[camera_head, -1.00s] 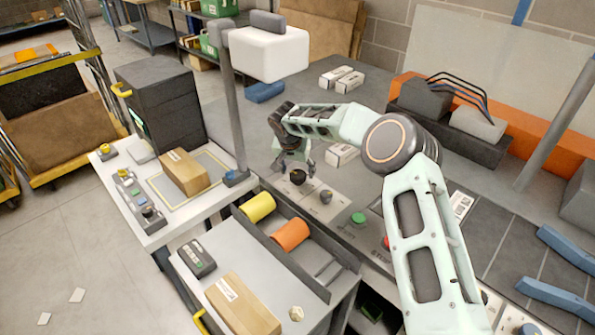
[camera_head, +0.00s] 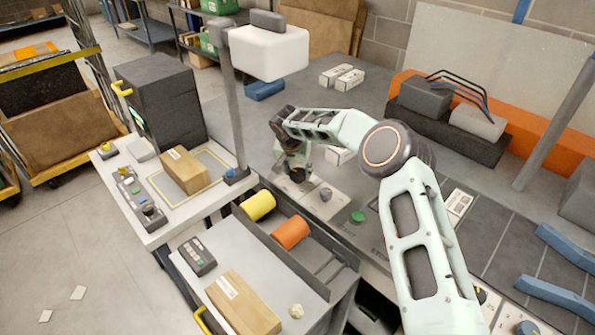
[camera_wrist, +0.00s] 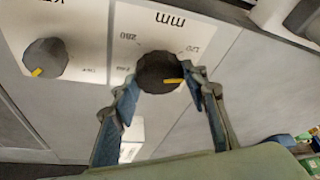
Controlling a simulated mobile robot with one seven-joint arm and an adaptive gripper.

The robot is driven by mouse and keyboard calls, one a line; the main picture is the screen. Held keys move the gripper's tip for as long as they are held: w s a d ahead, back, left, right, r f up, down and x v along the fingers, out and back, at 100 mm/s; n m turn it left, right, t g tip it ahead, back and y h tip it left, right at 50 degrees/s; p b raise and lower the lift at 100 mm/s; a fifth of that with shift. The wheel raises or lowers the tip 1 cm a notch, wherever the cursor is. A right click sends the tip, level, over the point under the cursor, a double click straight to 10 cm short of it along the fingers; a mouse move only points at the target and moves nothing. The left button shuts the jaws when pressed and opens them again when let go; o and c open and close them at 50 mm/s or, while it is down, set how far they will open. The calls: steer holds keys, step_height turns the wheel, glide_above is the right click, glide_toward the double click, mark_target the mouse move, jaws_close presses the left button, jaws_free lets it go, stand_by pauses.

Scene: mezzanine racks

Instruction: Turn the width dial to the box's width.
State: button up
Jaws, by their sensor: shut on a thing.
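The dark round dial (camera_wrist: 158,72) sits on a white plate marked "mm" in the wrist view, with printed figures around it and a yellow pointer mark toward the right. My gripper (camera_wrist: 163,82) has one finger on each side of the dial and is shut on it. In the head view my gripper (camera_head: 297,176) is down at the panel and mostly hides this dial. A second dial (camera_wrist: 45,58) with a yellow mark stands to the left in the wrist view; it also shows in the head view (camera_head: 326,194). A cardboard box (camera_head: 186,170) lies on the left table.
Another cardboard box (camera_head: 243,303) lies on the front table near a keypad (camera_head: 197,256). Yellow (camera_head: 258,205) and orange (camera_head: 290,233) rollers lie between the tables and the panel. A green button (camera_head: 357,217) is right of the dials. A post with a white head stands behind.

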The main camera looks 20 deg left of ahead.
steer(key=shift+f+n+b, duration=0.2)
steer(key=shift+n+b, duration=0.4)
steer(key=shift+b, duration=0.35)
steer(key=shift+d+r+n+y+b, duration=0.1)
steer(key=shift+r+n+y+b, duration=0.1)
steer(key=shift+n+y+b, duration=0.6)
steer(key=shift+p, duration=0.35)
steer(key=o, duration=1.2)
steer(key=shift+c, duration=0.2)
steer(key=a+v, duration=0.1)
steer(key=v, duration=0.6)
steer(key=shift+d+r, duration=0.25)
steer(key=shift+d, duration=0.2)
